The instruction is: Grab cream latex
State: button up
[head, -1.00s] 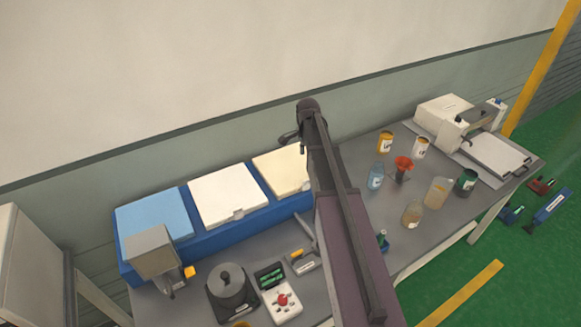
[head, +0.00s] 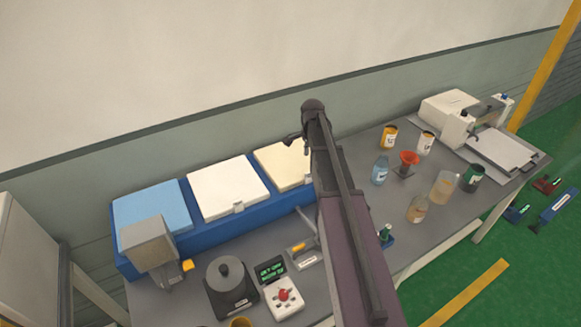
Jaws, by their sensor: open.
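The cream latex (head: 277,164) is a pale cream slab at the right end of a blue tray (head: 228,222). My arm crosses in front of its right side and hides part of it. My gripper (head: 291,141) shows only as a small dark part beside the arm's far end, at the slab's upper right in the picture. It is open, with nothing seen in it. I cannot tell its height above the slab. A white slab (head: 226,187) and a light blue slab (head: 150,208) lie to the left in the same tray.
A grey-headed device (head: 148,242), a black round device (head: 229,285) and a controller with a red knob (head: 284,298) stand in front of the tray. Right of my arm are several jars and bottles, a red funnel (head: 408,158) and a white machine (head: 450,106). A wall is behind.

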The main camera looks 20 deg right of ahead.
aim_at(309, 173)
jog(key=shift+f+b, duration=1.7)
jog(key=shift+f, duration=0.3)
jog(key=shift+f, duration=0.1)
jog(key=shift+s+f+b, duration=0.1)
jog(key=shift+f+b, duration=2.4)
jog(key=shift+b, duration=0.1)
jog(key=shift+c, duration=0.2)
grip_shut()
